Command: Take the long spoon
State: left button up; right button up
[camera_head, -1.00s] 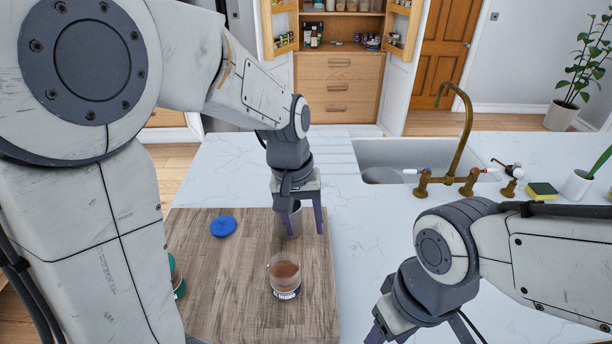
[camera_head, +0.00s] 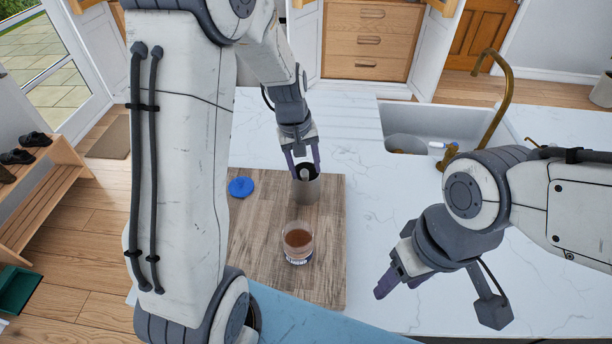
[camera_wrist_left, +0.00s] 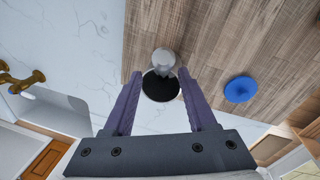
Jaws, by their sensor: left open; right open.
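A grey cylindrical container (camera_head: 307,190) stands upright at the right back of the wooden board (camera_head: 253,262). A rounded pale grey end, apparently of the long spoon (camera_head: 305,174), shows at its mouth; the wrist view shows this end (camera_wrist_left: 163,58) beside the dark opening (camera_wrist_left: 160,86). The rest of the spoon is hidden. My left gripper (camera_head: 304,164) is open just above the container, its purple fingers on either side of the spoon end without visibly gripping it. My right gripper (camera_head: 397,284) is open and empty over the white counter, right of the board.
A clear jar with brown contents (camera_head: 298,243) stands on the board in front of the container. A blue lid (camera_head: 241,187) lies to the left. The sink (camera_head: 415,130) and brass tap (camera_head: 494,105) are at the back right. The counter right of the board is clear.

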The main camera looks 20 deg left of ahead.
aim_at(305, 182)
pick_arm(q)
notch_tip(305, 182, down, 4)
jog(key=shift+f+p, duration=0.1)
jog(key=shift+p, duration=0.45)
grip_shut()
